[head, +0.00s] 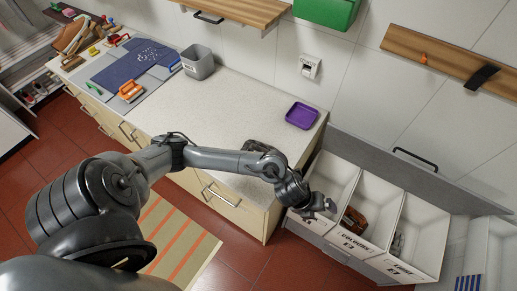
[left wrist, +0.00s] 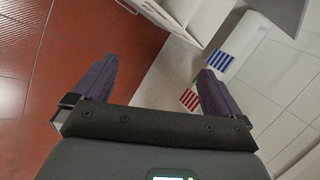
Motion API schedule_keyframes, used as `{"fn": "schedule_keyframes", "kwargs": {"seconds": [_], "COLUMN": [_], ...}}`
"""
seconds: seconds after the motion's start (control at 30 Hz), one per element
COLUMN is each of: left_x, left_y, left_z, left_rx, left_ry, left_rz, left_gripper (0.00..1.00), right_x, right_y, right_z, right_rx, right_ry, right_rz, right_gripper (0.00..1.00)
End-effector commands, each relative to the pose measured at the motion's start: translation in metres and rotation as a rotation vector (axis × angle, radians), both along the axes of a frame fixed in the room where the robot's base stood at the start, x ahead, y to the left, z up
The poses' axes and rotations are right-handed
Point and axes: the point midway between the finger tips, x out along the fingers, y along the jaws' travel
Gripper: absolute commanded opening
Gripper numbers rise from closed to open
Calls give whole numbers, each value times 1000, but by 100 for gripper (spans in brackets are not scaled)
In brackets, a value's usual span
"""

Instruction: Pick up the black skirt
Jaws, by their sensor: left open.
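A dark, crumpled item (head: 258,146) lies on the counter's right part, just behind my left forearm, which may hide some of it. I cannot tell whether it is the black skirt. No other thing in view is plainly a black skirt. My left gripper (head: 322,205) is over the front of the leftmost white bin (head: 335,172), to the right of the counter. In the left wrist view its two fingers (left wrist: 160,70) are spread with nothing between them. My right gripper is not in view.
The middle bin (head: 375,197) holds a brown item (head: 354,220); the right bin (head: 421,228) holds something greyish. A purple tray (head: 301,115) and a grey bin (head: 198,62) stand on the counter (head: 235,105). A wooden shelf (head: 440,57) is on the wall. The counter's middle is clear.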

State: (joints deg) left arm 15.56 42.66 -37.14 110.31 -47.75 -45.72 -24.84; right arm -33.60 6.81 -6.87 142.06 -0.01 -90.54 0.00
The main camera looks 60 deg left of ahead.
Motion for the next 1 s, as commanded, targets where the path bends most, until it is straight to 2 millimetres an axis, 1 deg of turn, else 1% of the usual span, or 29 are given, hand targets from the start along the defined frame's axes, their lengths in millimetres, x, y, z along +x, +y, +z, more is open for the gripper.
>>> {"fn": "schedule_keyframes", "kwargs": {"seconds": [0.03, 0.07, 0.1, 0.17, 0.2, 0.27, 0.3, 0.4, 0.43, 0.5, 0.57, 0.63, 0.73, 0.9, 1.0], "left_x": [12, 15, 17, 18, 17, 13, 9, -4, -8, -16, -22, -27, -30, -31, -30], "left_y": [36, 55, 82, 125, 153, 193, 218, 267, 279, 300, 311, 320, 324, 323, 324], "left_z": [-2, -4, -5, -2, 1, 10, 17, 34, 40, 49, 54, 53, 43, 19, 10], "left_rx": [94, 138, 194, 262, 300, 341, 360, 381, 384, 382, 380, 377, 373, 372, 372], "left_ry": [13, 33, 63, 118, 158, 218, 256, 339, 359, 397, 420, 439, 450, 450, 449], "left_rz": [-89, -141, -201, -271, -306, -342, -358, -377, -378, -379, -379, -379, -379, -380, -378], "left_gripper": [100, 100, 100, 100, 100, 100, 100, 100, 100, 100, 100, 100, 100, 100, 100], "right_x": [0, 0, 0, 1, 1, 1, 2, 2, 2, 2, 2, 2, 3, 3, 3], "right_y": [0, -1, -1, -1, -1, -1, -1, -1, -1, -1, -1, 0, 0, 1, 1], "right_z": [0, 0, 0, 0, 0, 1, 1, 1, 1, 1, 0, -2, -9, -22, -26], "right_rx": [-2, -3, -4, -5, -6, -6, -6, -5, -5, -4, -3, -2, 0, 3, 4], "right_ry": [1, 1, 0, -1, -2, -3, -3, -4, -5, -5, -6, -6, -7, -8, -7], "right_rz": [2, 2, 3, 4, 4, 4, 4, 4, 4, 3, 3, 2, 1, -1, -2], "right_gripper": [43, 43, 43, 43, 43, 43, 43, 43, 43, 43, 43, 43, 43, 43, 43]}}
